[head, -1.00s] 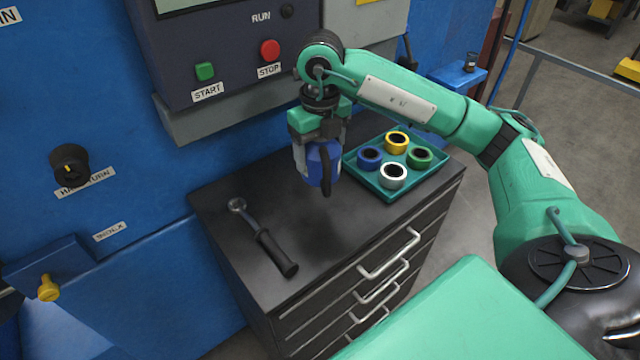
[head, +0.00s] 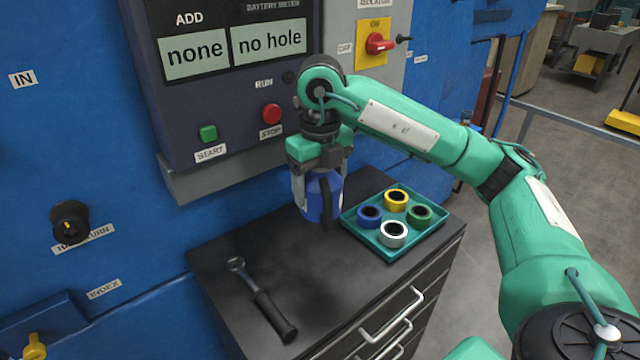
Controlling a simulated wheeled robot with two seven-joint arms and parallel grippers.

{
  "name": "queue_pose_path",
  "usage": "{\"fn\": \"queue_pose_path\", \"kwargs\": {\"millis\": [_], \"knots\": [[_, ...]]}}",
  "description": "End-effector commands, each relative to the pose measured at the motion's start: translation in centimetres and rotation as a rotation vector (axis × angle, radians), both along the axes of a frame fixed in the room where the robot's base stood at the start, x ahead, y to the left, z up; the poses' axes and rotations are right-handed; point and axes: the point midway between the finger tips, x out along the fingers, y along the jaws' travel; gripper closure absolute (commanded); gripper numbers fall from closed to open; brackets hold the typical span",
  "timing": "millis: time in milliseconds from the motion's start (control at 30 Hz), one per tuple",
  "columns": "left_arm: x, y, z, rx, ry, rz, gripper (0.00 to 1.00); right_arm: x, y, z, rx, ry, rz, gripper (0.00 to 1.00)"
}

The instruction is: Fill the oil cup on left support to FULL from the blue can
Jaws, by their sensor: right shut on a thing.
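The blue can (head: 318,198) is held by my right gripper (head: 318,178), whose fingers are shut on it. The can hangs roughly upright just above or at the black cabinet top, left of the teal tray; I cannot tell if it touches the surface. Its dark handle faces the camera. The oil cup and the left support do not show in this view. My left gripper is not in view.
A teal tray (head: 391,253) with several coloured rings stands on the black cabinet (head: 215,262). A ratchet wrench (head: 268,300) lies at its left. Behind is a control panel (head: 235,110) reading "none" and "no hole", with START and STOP buttons.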

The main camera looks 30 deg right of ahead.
Motion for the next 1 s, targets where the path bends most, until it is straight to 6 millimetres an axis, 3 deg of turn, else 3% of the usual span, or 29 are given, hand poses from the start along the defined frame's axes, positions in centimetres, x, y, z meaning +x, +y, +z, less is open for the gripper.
{"fn": "queue_pose_path", "kwargs": {"millis": [33, 133, 1000], "knots": [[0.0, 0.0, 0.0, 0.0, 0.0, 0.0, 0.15, 0.0, 0.0, 0.0, 0.0, -0.001, 0.0, 0.54], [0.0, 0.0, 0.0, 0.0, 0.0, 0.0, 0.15, 0.0, 0.0, 0.0, 0.0, -0.001, 0.0, 0.74], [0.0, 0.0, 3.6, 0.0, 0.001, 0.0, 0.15, 0.0, 0.0, 4.1, 0.0, -0.001, 0.0, 0.74]]}}
